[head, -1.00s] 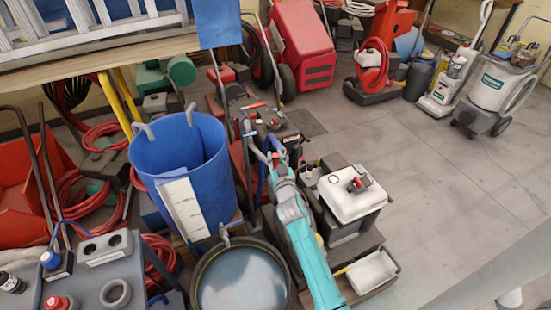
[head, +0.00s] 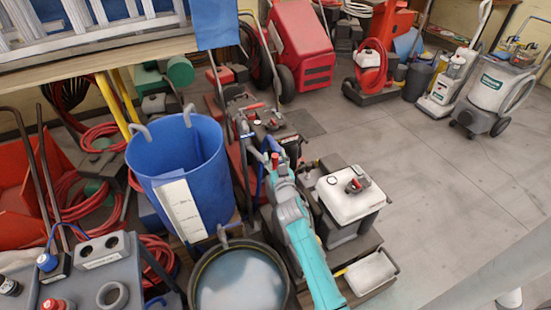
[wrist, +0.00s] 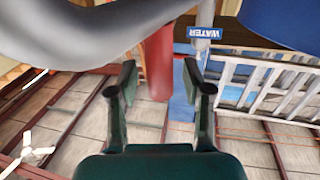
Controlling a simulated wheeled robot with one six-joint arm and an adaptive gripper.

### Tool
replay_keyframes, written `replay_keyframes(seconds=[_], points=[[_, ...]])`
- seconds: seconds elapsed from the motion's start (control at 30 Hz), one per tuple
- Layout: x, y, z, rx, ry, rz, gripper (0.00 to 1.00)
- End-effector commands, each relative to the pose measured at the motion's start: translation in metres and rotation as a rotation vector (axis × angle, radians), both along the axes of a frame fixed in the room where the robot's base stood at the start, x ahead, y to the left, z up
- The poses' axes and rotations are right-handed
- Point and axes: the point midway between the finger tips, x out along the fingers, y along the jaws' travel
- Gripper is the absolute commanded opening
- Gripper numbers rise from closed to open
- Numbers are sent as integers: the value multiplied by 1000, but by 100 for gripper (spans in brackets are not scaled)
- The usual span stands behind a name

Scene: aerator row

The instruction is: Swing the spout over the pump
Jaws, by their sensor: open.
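My gripper (wrist: 157,85) is open, its two dark fingers apart, with a red upright bar (wrist: 157,60) showing between and beyond them. I cannot tell whether they touch it. A grey pipe with a blue WATER label (wrist: 203,33) stands just right of the bar. A thick grey curved tube (wrist: 90,35), possibly the spout, crosses the upper left close to the camera. In the head view, my teal and grey arm reaches to a cluster of grey, blue and red parts (head: 275,158); the fingers cannot be made out there. I cannot tell which unit is the pump.
A blue tub (head: 170,165) and a black-rimmed bucket of liquid (head: 238,285) stand left of my arm. A white-topped box (head: 345,200) is close on its right. A grey console (head: 85,275) is at lower left. Open floor (head: 440,190) lies to the right.

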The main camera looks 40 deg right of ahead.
Motion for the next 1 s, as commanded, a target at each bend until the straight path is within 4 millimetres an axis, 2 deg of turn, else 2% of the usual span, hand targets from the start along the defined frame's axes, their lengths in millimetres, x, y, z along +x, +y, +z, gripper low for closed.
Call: replay_keyframes(seconds=[0.17,0.6,0.8,1.0], points=[[-16,8,-1,0,2,0,50],[-85,43,-1,0,2,0,50],[-102,52,-1,1,2,0,50],[-106,54,0,-1,0,-1,50]])
